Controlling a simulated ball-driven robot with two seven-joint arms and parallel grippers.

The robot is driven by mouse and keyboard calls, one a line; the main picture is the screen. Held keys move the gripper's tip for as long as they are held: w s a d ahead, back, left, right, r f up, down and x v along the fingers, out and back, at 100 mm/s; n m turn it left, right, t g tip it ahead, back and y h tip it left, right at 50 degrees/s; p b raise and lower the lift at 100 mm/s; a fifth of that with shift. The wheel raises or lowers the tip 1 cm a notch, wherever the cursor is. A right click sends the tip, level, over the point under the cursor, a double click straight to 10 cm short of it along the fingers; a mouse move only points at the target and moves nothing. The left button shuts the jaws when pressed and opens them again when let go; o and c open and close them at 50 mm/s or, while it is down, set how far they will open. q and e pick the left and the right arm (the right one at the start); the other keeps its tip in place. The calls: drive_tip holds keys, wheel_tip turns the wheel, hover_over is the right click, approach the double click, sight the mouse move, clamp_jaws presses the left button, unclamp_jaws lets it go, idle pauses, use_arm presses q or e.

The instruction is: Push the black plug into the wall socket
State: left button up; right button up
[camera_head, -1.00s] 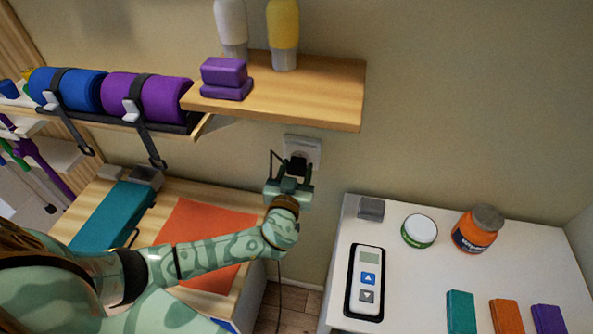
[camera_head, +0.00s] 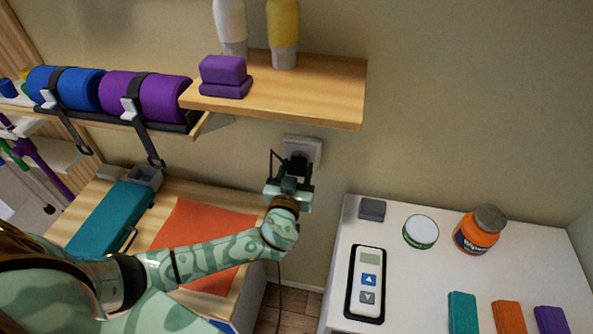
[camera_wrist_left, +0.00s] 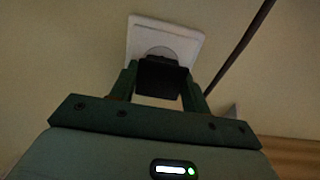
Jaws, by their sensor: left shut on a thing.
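The white wall socket (camera_head: 314,147) is on the wall below the wooden shelf. It also shows in the left wrist view (camera_wrist_left: 190,36), with the upper part of its round recess visible. My left gripper (camera_head: 290,172) is in front of the socket, shut on the black plug (camera_head: 297,163). In the left wrist view the plug (camera_wrist_left: 160,78) sits between the two fingers (camera_wrist_left: 160,85), close against the socket face and covering the lower recess. I cannot tell how deep its pins are. My right gripper is not in view.
The wooden shelf (camera_head: 310,98) with bottles and purple blocks juts out above the socket. A white table (camera_head: 415,285) holding a remote, jars and blocks stands at right. A wooden table with an orange mat (camera_head: 203,232) is below my left arm. A dark cable (camera_head: 279,290) hangs down.

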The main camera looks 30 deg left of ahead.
use_arm(q)
drive_tip(key=shift+b, duration=0.4)
idle(0.7)
drive_tip(key=shift+w+a+b, duration=0.15)
drive_tip(key=shift+w+b, duration=0.15)
drive_tip(key=shift+w, duration=0.15)
idle(0.4)
drive_tip(key=o, duration=1)
drive_tip(key=b+v, duration=0.1)
drive_tip(key=v, duration=1.5)
drive_tip(key=shift+s+f, duration=0.1)
drive_tip(key=shift+s, duration=0.05)
